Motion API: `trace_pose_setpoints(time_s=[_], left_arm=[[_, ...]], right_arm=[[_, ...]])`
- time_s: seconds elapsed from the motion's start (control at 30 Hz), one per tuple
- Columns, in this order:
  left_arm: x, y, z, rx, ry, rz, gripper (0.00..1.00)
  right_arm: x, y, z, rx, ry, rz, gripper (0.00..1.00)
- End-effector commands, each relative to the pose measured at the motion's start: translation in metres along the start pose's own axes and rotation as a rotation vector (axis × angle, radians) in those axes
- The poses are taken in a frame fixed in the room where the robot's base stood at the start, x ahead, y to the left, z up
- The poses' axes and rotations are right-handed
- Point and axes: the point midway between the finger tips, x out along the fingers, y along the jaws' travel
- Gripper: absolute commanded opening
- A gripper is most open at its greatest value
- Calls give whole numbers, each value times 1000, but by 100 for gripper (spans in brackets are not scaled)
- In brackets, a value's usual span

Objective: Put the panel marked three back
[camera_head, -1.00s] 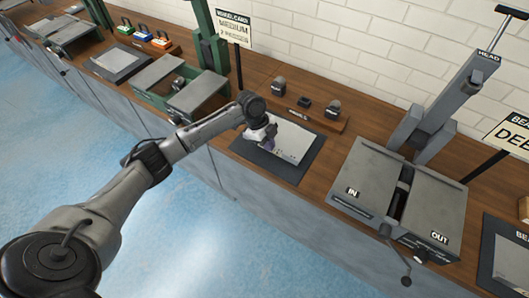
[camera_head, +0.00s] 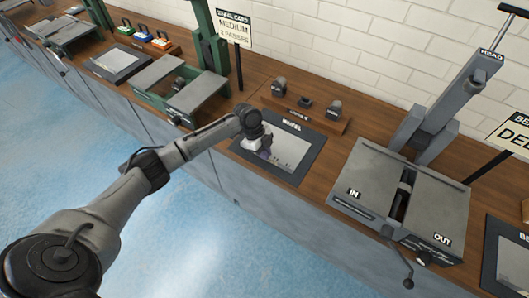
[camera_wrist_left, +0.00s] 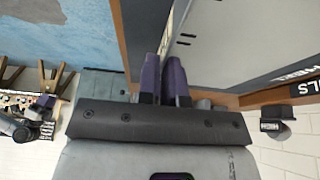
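A pale grey panel (camera_head: 284,153) is at the dark mat labelled WHEEL (camera_head: 292,125) on the wooden counter; it fills much of the left wrist view (camera_wrist_left: 235,35) and shows small dark slots near one edge. I cannot read a three on it. My left gripper (camera_head: 262,152) is at the panel's left side, low over the mat. Whether the panel touches the mat is unclear. My right gripper is not in view.
A wooden rack (camera_head: 305,116) with small dark tools stands behind the mat. A grey machine marked IN and OUT (camera_head: 400,195) is on the right, a green-framed machine (camera_head: 180,90) on the left. The wall is behind; open floor lies in front.

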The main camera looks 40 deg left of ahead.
Motion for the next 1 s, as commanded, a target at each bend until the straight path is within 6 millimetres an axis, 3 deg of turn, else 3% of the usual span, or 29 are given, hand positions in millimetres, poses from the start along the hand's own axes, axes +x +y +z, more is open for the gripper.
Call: trace_pose_setpoints(time_s=[0.2,0.53,1.0], left_arm=[[0,0,0,0,0,0,28],[-6,0,0,0,1,-1,28],[-85,-1,0,0,0,-2,28]], right_arm=[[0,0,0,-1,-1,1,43],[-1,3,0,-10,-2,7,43],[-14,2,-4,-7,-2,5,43]])
